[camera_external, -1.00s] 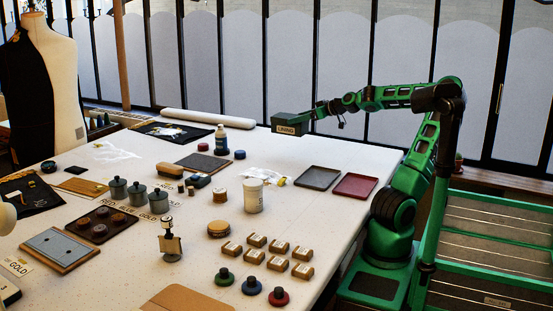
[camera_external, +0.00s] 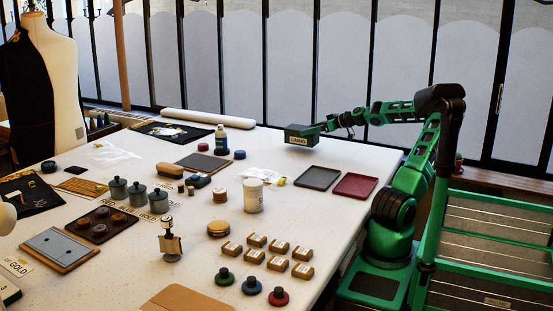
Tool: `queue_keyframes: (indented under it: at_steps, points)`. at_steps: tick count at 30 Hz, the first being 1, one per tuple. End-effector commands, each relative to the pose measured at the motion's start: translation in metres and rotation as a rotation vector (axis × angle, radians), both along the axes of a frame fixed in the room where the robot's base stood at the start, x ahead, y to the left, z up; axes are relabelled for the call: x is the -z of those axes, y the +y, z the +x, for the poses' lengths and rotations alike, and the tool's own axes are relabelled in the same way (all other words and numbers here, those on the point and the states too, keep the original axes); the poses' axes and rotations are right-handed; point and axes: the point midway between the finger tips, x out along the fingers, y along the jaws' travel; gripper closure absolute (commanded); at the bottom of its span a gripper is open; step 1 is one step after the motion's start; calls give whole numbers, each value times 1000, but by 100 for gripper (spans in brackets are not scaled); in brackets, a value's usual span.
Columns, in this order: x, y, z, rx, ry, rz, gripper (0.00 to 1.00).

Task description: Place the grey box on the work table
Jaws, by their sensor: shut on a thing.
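A grey-green box (camera_external: 299,136) with a pale label reading LINING is at the end of my arm, near the far right part of the table. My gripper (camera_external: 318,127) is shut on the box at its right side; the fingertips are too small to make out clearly. The box is upright and appears at or just above the white work table (camera_external: 262,150); I cannot tell whether its base touches. The side of the box facing away is hidden.
A dark tray (camera_external: 317,178) and a red tray (camera_external: 355,186) lie nearer on the right. Several small labelled boxes (camera_external: 256,240) are in front. White table around the box is clear.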

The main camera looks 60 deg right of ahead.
Motion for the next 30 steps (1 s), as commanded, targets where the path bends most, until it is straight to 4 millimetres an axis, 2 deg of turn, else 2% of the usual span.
queue_keyframes:
  at_steps: [6,17,18,20,30]
  points:
    - [28,1,0,-1,-1,2,57]
    - [32,1,0,-1,-1,0,57]
    - [33,1,0,-1,0,0,28]
    - [33,1,0,-1,0,0,13]
    - [31,1,0,0,0,-1,11]
